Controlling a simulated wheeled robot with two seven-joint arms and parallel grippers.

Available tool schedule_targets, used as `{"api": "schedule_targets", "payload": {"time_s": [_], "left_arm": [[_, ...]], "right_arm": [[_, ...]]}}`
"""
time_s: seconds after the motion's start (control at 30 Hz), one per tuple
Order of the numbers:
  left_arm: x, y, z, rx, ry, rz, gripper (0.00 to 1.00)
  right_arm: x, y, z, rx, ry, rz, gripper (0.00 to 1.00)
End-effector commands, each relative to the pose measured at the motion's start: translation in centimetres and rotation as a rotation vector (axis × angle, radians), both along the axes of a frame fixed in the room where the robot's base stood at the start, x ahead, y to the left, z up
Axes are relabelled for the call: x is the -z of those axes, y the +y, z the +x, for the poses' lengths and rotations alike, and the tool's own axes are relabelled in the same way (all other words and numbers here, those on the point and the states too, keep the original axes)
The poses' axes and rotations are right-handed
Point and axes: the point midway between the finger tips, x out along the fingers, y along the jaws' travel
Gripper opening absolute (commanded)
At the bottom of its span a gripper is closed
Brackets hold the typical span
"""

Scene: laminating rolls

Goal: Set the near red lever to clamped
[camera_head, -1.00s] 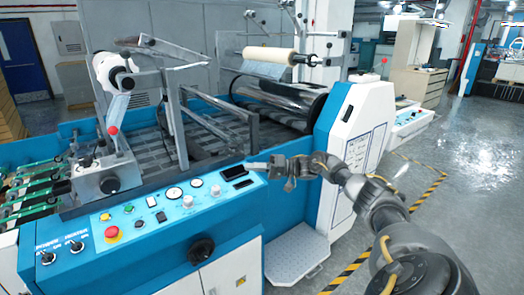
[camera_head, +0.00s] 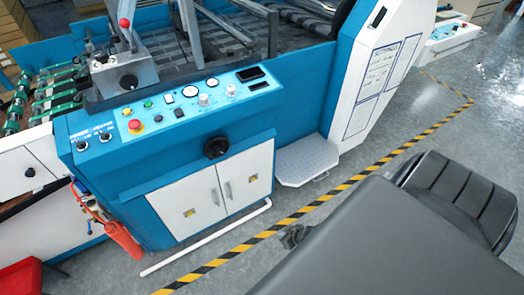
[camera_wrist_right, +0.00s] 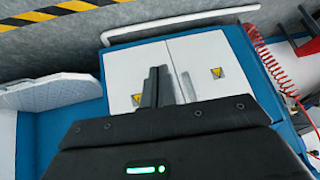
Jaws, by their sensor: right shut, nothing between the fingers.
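The red-knobbed lever (camera_head: 124,22) stands up from a grey metal block (camera_head: 125,75) on the machine's left end, above the control panel. It leans only slightly in the head view. My right gripper (camera_head: 295,236) is a small dark shape over the striped floor line, well away from the lever and mostly hidden by a dark part of my own body. In the right wrist view its fingers (camera_wrist_right: 157,84) are together and empty, pointing toward the white cabinet doors. The lever is not in the wrist view. My left gripper is not in view.
The blue control panel (camera_head: 175,105) has several buttons and dials. A black handwheel (camera_head: 216,148) protrudes above the white cabinet doors (camera_head: 205,200). Open floor lies right.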

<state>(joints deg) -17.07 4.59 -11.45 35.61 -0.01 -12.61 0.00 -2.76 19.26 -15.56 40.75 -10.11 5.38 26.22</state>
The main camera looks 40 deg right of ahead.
Motion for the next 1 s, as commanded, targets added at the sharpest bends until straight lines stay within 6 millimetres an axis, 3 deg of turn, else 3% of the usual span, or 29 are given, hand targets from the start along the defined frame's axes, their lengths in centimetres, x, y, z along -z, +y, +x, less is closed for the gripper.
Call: {"api": "schedule_targets", "payload": {"time_s": [0.03,0.1,0.2,0.3,0.4,0.53,0.77,0.87,1.0], "left_arm": [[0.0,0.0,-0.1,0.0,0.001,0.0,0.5],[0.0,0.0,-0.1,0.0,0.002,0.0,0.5],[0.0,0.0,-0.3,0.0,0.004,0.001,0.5],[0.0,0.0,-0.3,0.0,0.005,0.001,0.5],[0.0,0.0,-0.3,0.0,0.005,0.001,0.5],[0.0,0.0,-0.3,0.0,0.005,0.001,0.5],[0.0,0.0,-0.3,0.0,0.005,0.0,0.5],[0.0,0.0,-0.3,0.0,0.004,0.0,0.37],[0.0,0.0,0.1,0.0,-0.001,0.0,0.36]], "right_arm": [[2.6,2.1,-5.1,-0.016,0.094,-0.038,0.0],[5.1,4.4,-11.2,-0.055,0.209,-0.097,0.0],[7.1,7.1,-18.5,-0.111,0.351,-0.151,0.0],[8.0,9.0,-23.8,-0.158,0.452,-0.179,0.0],[8.3,10.2,-26.8,-0.188,0.511,-0.193,0.0],[8.4,10.8,-28.3,-0.204,0.54,-0.199,0.0],[8.4,10.8,-28.3,-0.206,0.541,-0.2,0.0],[8.4,10.8,-28.3,-0.206,0.54,-0.199,0.0],[8.4,10.8,-28.3,-0.206,0.539,-0.199,0.0]]}}
